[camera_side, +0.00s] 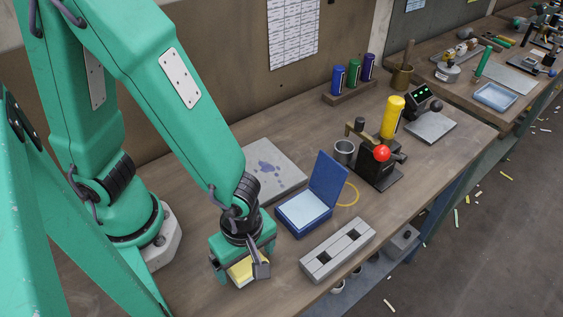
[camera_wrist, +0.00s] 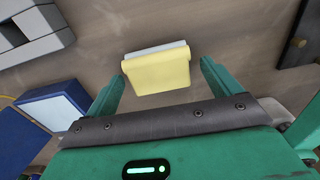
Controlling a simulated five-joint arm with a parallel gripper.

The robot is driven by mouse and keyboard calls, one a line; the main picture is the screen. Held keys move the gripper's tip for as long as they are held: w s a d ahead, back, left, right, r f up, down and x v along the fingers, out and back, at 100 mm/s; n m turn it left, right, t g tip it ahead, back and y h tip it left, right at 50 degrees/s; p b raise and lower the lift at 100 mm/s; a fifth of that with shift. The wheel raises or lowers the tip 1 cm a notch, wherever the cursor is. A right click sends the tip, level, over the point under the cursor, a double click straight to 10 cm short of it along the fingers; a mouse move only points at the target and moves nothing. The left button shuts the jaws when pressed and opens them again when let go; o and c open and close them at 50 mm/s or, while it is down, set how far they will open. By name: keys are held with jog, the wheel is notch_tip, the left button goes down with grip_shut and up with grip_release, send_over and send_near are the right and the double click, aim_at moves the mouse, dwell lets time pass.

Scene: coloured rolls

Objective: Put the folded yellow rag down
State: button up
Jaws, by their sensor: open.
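The folded yellow rag (camera_wrist: 157,72) lies on the wooden bench top in the wrist view, with a pale grey-white strip along its far edge. My gripper (camera_wrist: 162,80) is open, with one green finger on each side of the rag and a gap showing on both sides. In the side view my gripper (camera_side: 243,264) points down at the near edge of the bench, and the yellow rag (camera_side: 241,271) shows partly between its fingers. The rest of the rag is hidden by the gripper there.
An open blue box (camera_side: 304,211) stands right of my gripper, with a grey slotted block (camera_side: 337,249) near the front edge. A stained grey board (camera_side: 268,168) lies behind. A black press with a red knob (camera_side: 382,154) and yellow roll (camera_side: 392,117) stand farther right.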

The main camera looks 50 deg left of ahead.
aim_at(248, 260)
jog(key=shift+r, duration=0.15)
notch_tip(248, 260, up, 12)
jog(key=shift+w, duration=0.15)
dwell(0.8)
dwell(0.6)
jog(key=w+a+r+m+t, duration=0.3)
jog(key=a+r+m, duration=0.2)
jog(key=a+m, duration=0.4)
jog(key=w+a+r+m+t, duration=0.2)
jog(key=w+a+r+m, duration=0.2)
jog(key=a+m, duration=0.5)
notch_tip(248, 260, up, 2)
jog(key=shift+a+r+t, duration=0.15)
jog(key=shift+a+t, duration=0.25)
jog(key=shift+a, duration=0.1)
jog(key=shift+c, duration=0.3)
jog(key=c, duration=0.3)
